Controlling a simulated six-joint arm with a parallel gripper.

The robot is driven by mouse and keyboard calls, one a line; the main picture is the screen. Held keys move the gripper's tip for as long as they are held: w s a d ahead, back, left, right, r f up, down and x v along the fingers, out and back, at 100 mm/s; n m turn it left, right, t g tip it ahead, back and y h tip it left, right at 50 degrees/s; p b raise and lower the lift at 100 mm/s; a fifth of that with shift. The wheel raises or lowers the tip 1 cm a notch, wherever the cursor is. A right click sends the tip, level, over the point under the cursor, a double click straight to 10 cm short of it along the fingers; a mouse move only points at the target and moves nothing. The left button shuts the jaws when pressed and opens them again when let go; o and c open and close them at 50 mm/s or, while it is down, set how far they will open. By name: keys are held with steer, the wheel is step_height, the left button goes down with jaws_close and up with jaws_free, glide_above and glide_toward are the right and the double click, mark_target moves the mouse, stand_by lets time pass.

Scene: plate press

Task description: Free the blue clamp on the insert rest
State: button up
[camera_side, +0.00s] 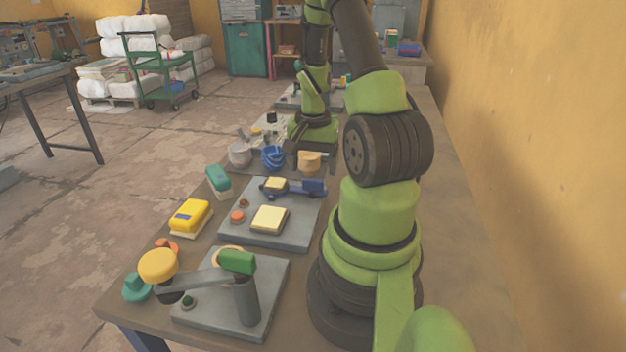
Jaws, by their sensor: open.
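The blue clamp (312,187) lies along the far right part of a grey base plate (292,238). Its dark blue end points right, and its left end reaches a small cream insert (275,184). Whether it presses on the insert is too small to tell. A cream square block (268,219) sits nearer on the plate.
A press with a yellow knob (158,265) and grey lever stands on a nearer plate. A blue ball-like piece (273,157) stands left of my gripper. The wall is right.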

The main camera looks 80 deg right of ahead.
mark_target(313, 179)
steer(key=shift+f, duration=2.25)
steer(key=c, duration=0.9)
